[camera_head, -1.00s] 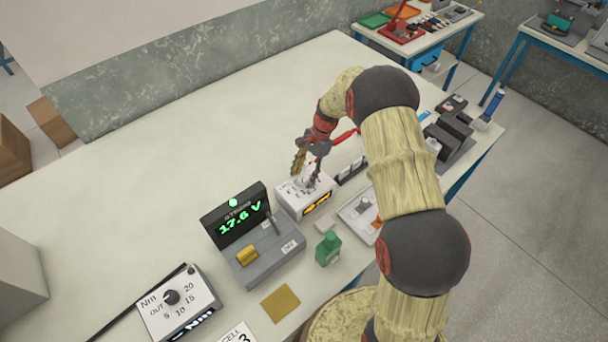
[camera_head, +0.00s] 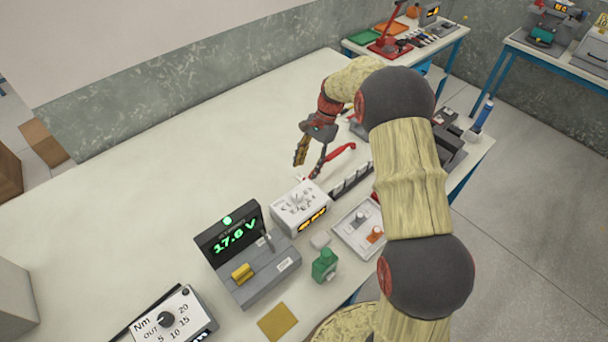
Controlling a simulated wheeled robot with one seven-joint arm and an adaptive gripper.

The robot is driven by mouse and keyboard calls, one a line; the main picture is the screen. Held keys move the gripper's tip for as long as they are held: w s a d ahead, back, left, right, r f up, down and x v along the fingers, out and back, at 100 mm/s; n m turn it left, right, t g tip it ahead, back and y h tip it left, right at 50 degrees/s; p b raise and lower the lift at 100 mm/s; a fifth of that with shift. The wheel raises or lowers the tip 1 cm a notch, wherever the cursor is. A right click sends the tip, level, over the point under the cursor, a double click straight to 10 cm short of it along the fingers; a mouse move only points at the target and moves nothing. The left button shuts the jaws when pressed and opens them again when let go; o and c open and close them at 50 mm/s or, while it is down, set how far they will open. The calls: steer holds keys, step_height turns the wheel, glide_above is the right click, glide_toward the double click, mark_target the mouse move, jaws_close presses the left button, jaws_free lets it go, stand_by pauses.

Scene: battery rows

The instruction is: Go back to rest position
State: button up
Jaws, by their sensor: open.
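My gripper (camera_head: 309,168) is at the end of my arm, over the white table (camera_head: 150,190). Its two fingers are apart, with nothing seen between them. It hangs behind and above a white box (camera_head: 302,204) with an orange display on its front, clear of the box's top. My arm reaches from the lower right up and over to the gripper and hides part of the table's right side.
A tester (camera_head: 245,255) reading 17.6 V stands left of the white box.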

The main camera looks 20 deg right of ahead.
steer(key=shift+d+r, duration=0.1)
steer(key=shift+r, duration=0.15)
stand_by(0.4)
steer(key=s+d+n+h, duration=0.1)
steer(key=s+n, duration=0.4)
steer(key=s, duration=0.2)
steer(key=s+a+r+n+t+h+b, duration=0.1)
steer(key=s+a+r+n+t+b, duration=0.1)
steer(key=s+r, duration=0.4)
steer(key=s+a+r+n+t+h+b, duration=0.1)
steer(key=s+a+r+n+t+b, duration=0.1)
steer(key=s+r, duration=0.4)
steer(key=s+a+r+n+t+h+b, duration=0.1)
steer(key=s+r, duration=0.5)
steer(key=s, duration=0.7)
steer(key=shift+s+a+n+t+b, duration=0.25)
steer(key=shift+a+n+t+b, duration=0.25)
steer(key=shift+n+t, duration=0.95)
